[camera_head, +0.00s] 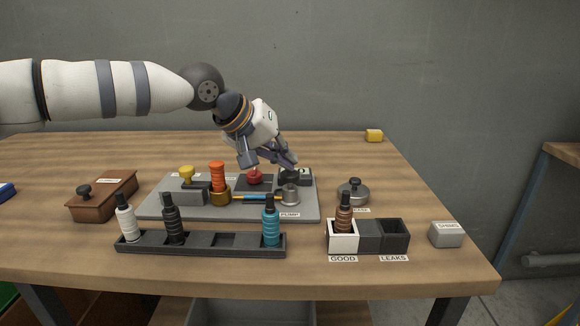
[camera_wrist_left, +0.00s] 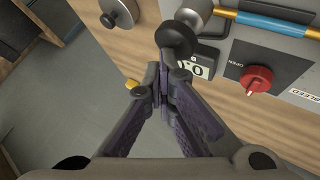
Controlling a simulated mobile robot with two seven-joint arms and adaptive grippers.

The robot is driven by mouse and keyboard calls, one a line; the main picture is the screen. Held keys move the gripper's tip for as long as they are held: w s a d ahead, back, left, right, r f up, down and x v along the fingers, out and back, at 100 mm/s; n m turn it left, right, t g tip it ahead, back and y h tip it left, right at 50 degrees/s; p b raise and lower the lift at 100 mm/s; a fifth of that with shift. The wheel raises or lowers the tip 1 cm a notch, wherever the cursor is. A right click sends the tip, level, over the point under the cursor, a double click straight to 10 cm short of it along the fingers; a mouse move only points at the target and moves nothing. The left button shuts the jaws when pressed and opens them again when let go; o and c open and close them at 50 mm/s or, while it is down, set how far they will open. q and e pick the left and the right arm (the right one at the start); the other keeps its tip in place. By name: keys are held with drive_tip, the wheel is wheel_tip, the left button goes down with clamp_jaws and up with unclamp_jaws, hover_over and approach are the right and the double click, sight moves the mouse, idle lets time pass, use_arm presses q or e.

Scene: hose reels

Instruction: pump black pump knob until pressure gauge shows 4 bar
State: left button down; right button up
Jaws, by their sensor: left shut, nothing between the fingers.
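The black pump knob (camera_head: 289,175) tops the grey metal pump (camera_head: 290,195) at the right of the grey panel; it also shows in the left wrist view (camera_wrist_left: 176,38). The pressure gauge (camera_head: 305,176) is a small box behind it. In the left wrist view its display (camera_wrist_left: 199,67) is partly covered, and a 0 is readable. My left gripper (camera_head: 284,163) is shut and empty, pointing down close to the knob. In the left wrist view its fingertips (camera_wrist_left: 164,68) overlap the knob's edge; I cannot tell whether they touch. My right gripper is not in view.
A red valve knob (camera_head: 255,175) lies left of the gauge. On the panel (camera_head: 150,207) stand an orange nozzle (camera_head: 217,175) and a yellow knob (camera_head: 187,174). A black rack (camera_head: 200,243) holds nozzles in front. GOOD and LEAKS bins (camera_head: 370,237) stand at right.

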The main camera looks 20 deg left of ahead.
use_arm(q)
drive_tip(key=shift+f, duration=0.6)
idle(0.3)
drive_tip(key=shift+r, duration=1.8)
drive_tip(key=shift+r+p, duration=0.35)
drive_tip(key=shift+r, duration=2.15)
